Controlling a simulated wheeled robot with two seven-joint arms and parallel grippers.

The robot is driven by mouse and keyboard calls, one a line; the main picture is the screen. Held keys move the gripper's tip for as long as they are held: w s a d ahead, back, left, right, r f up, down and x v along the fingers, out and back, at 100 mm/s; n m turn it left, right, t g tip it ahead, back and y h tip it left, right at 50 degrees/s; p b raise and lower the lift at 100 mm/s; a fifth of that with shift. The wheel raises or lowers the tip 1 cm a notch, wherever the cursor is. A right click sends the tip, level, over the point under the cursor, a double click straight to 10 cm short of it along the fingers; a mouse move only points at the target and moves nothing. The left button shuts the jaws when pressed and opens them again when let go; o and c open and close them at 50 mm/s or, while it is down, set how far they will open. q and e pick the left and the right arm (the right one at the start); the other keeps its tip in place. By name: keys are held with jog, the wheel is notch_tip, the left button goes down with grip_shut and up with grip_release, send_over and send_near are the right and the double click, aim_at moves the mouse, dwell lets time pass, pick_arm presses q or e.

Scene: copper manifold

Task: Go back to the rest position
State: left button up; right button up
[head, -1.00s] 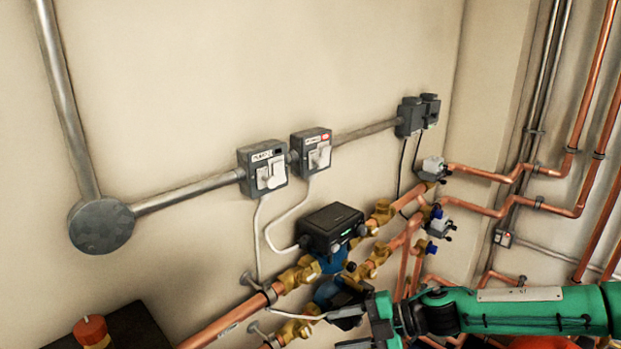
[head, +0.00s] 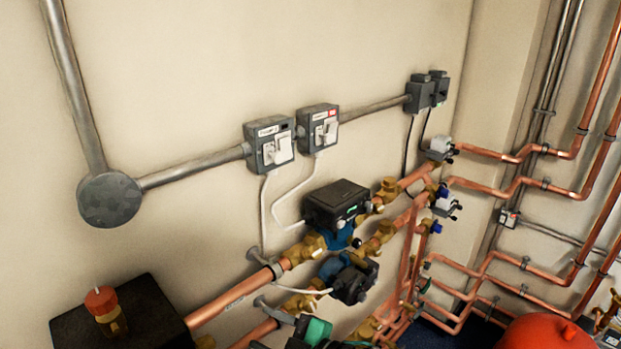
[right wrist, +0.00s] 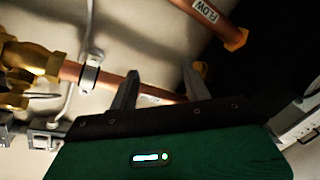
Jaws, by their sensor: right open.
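My right gripper (right wrist: 162,84) shows in the right wrist view with its two grey fingers apart and nothing between them. A copper pipe (right wrist: 110,82) passes behind the fingers; I cannot tell how far off it is. My left gripper is in neither view.
The upper pump (head: 336,206) and brass valves sit on copper pipes (head: 235,292) along the wall. Two switch boxes, one left (head: 270,145) and one right (head: 318,128), hang above. A black box with a red-topped fitting (head: 101,300) is lower left. A red vessel (head: 540,334) is lower right.

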jog(key=s+d+f+m+h, duration=0.3)
jog(key=d+f+m+h, duration=0.25)
jog(key=d, duration=0.25)
jog(key=s+d+f+m+h, duration=0.2)
jog(key=d+f+m+h, duration=0.2)
jog(key=d+m, duration=0.35)
jog(key=s+d+f+m+g+h, duration=0.25)
jog(key=s+d+f, duration=0.25)
jog(key=s+d, duration=0.25)
jog(key=s+d+f+m+g+h, duration=0.25)
jog(key=s+d+f, duration=0.25)
jog(key=s+d, duration=0.3)
notch_tip(320, 180, down, 30)
jog(key=s+g, duration=0.1)
jog(key=g, duration=0.1)
jog(key=s+d+f+g, duration=0.1)
jog(key=s+d+f, duration=0.1)
jog(key=s+f, duration=1.7)
jog(key=shift+s+d+f+n, duration=0.2)
jog(key=shift+d+f+n, duration=0.1)
jog(key=shift+f+n, duration=0.15)
